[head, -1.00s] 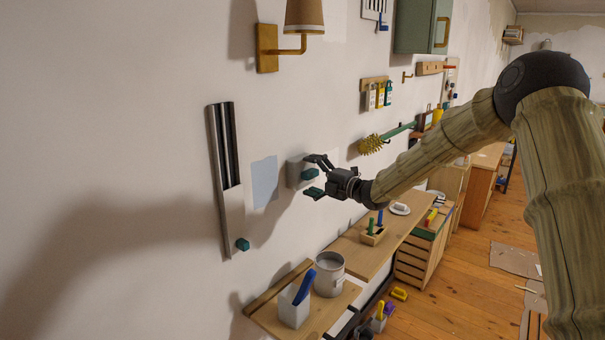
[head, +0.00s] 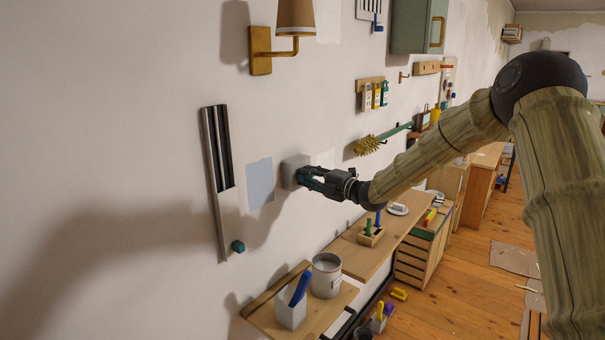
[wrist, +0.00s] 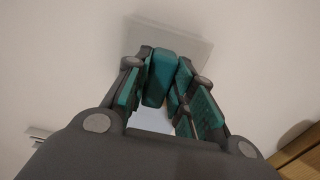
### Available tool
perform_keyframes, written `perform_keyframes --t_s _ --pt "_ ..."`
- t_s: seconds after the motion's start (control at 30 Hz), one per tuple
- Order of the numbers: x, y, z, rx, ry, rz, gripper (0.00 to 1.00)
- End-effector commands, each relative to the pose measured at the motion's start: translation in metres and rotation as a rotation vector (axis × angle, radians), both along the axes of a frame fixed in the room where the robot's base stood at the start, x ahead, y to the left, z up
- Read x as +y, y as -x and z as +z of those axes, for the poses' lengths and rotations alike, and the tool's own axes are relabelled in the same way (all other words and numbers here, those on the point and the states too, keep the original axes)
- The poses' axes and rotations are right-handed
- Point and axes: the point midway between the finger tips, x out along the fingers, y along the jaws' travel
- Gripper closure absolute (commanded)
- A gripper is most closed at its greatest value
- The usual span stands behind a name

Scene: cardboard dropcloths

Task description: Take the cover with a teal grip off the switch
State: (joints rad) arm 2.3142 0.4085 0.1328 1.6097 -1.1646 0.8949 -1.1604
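The cover (head: 290,171) is a pale grey box on the white wall, just left of my gripper (head: 303,177). In the wrist view the cover (wrist: 190,42) is a flat pale block beyond the fingertips, with its teal grip (wrist: 158,78) standing out between the fingers. My gripper (wrist: 165,77) has its teal-padded fingers closed in on both sides of that grip. In the head view the fingers hide the grip. The cover sits against the wall, and the switch is hidden.
A wall lamp (head: 296,18) is above. Below are shelves with a can (head: 327,277) and a white holder (head: 291,311).

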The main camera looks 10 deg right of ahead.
Motion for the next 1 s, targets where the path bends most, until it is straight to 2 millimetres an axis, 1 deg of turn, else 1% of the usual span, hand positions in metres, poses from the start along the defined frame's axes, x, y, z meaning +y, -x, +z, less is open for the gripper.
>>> perform_keyframes --t_s 0.03,0.17,0.4,0.57,0.77,0.83,0.87,1.0 --pt "0.005 -0.002 0.007 -0.008 -0.001 0.003 0.95" --pt "0.008 -0.001 0.008 -0.009 0.003 0.002 0.98" --pt "0.014 -0.001 0.008 -0.008 0.007 0.002 0.98" --pt "0.014 0.004 0.008 -0.009 0.011 0.002 0.98" --pt "0.008 0.011 0.006 -0.006 0.012 0.000 0.98" --pt "0.003 0.013 0.006 -0.005 0.011 -0.001 0.98" --pt "0.001 0.014 0.005 -0.004 0.011 -0.001 1.00" --pt "-0.011 0.019 0.003 -0.003 0.003 0.001 1.00"
